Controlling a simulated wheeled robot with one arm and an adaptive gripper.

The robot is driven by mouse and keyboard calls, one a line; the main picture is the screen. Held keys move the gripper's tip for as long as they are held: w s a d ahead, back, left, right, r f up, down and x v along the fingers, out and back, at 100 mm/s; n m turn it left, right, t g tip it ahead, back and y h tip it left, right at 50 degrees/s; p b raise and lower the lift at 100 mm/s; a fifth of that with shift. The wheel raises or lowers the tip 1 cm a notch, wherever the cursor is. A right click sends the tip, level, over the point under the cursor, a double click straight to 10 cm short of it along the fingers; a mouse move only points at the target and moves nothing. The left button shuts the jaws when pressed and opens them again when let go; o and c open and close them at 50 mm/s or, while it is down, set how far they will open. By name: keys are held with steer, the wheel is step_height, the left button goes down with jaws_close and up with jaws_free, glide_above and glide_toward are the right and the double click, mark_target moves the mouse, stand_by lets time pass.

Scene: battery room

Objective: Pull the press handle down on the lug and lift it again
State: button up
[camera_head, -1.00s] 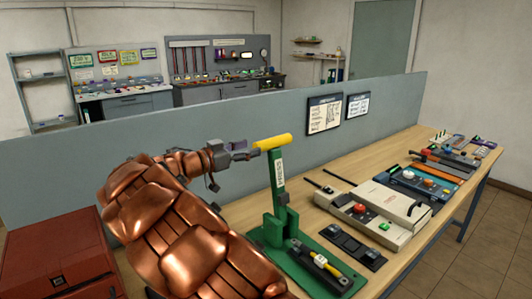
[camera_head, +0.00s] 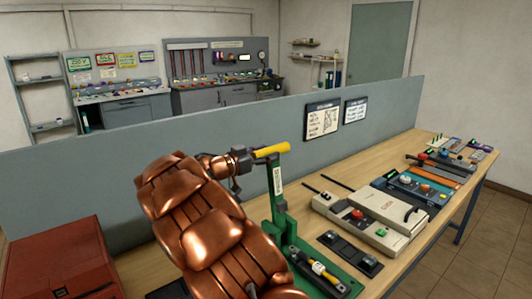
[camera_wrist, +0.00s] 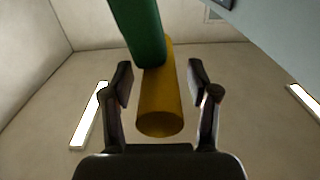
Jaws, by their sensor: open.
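The green press (camera_head: 277,195) stands on the workbench with its yellow handle (camera_head: 272,149) at the top, raised. In the wrist view the yellow handle (camera_wrist: 160,105) lies between the two fingers of my gripper (camera_wrist: 160,90), with visible gaps on both sides. My gripper also shows in the head view (camera_head: 249,156), at the handle's left end, open. The green lever (camera_wrist: 138,30) runs up behind the handle. A lug with a yellow band (camera_head: 319,269) lies on the press's green base (camera_head: 340,275). My arm hides part of the base.
A black tray (camera_head: 348,252) and a beige device with a red button (camera_head: 370,213) stand right of the press. A grey partition (camera_head: 215,130) runs behind the bench. A red cabinet (camera_head: 60,260) is at the lower left.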

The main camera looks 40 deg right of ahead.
steer(key=shift+c, duration=0.4)
jaws_close()
